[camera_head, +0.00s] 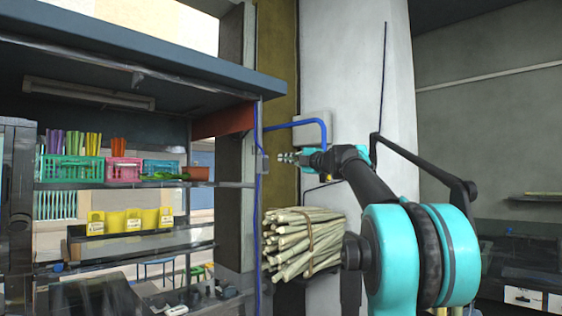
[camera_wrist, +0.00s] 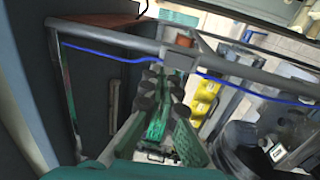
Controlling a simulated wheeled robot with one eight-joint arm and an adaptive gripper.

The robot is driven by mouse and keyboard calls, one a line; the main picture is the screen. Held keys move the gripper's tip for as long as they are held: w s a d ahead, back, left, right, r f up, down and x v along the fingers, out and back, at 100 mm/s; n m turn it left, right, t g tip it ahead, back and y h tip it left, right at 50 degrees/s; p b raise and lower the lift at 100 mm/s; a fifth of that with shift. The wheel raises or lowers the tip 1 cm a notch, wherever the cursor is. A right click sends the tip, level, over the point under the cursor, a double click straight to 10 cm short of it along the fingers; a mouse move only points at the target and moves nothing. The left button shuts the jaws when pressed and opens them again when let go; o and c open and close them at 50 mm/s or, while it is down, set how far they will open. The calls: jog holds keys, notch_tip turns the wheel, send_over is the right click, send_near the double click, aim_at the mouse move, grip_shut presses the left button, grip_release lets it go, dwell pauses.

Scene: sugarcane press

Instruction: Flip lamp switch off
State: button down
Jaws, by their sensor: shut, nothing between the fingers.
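The lamp (camera_head: 88,94) is a long fixture under the stall roof at the upper left; it looks dull grey and I cannot tell if it is lit. A small grey box (camera_head: 262,165), which looks like the lamp switch, sits on the stall's corner post with a blue cable beside it. What looks like the same box shows in the wrist view (camera_wrist: 179,58). My gripper (camera_head: 284,157) is shut and empty, pointing left at the box, close to it. In the wrist view its fingers (camera_wrist: 152,75) lie just below the box. The switch's position is too small to read.
The stall post (camera_head: 258,215) and blue cable stand beside my gripper. A bundle of sugarcane (camera_head: 300,243) lies below my arm. Shelves at left hold a green crate (camera_head: 72,168), a pink basket (camera_head: 123,170) and yellow containers (camera_head: 130,220). A pale column (camera_head: 350,80) stands behind my arm.

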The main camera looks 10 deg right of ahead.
jog(key=v, duration=0.6)
jog(key=shift+s+d+r, duration=0.25)
jog(key=shift+s+r, duration=0.15)
jog(key=shift+r, duration=0.35)
